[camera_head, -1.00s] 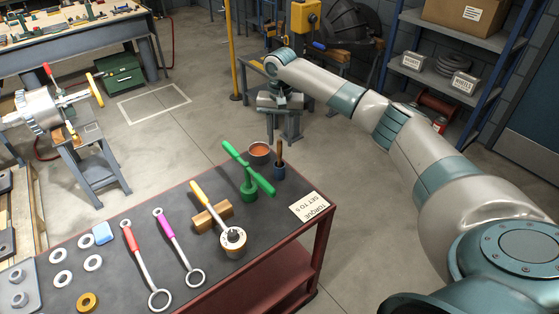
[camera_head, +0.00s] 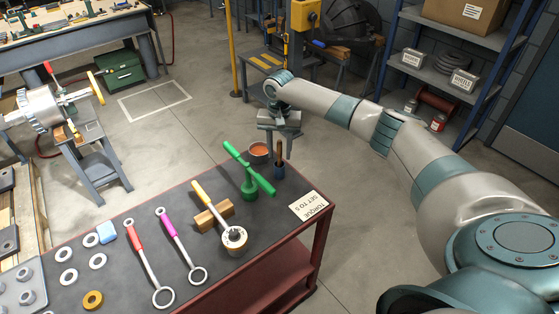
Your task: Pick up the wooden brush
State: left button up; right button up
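The wooden brush (camera_head: 279,152) stands upright at the far right corner of the dark-topped cart, its brown handle up. Its lower end is in or at a small dark blue holder (camera_head: 280,171); the bristles are hidden. My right gripper (camera_head: 280,141) points down just over the brush, with its fingers apart on either side of the handle top. It looks open, and I cannot tell whether a finger touches the handle. My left gripper is not in view.
A copper-coloured pot (camera_head: 259,151) and a green tool on a stand (camera_head: 249,176) are close left of the brush. A torque card (camera_head: 309,206), a yellow-handled tool (camera_head: 213,205), wrenches (camera_head: 148,265) and rings lie on the cart (camera_head: 210,268). The floor to its right is clear.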

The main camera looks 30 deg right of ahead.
grip_shut()
jog(key=shift+r, duration=0.15)
notch_tip(320, 180, up, 9)
jog(key=b, duration=0.3)
jog(key=shift+f, duration=0.2)
jog(key=shift+r, duration=0.6)
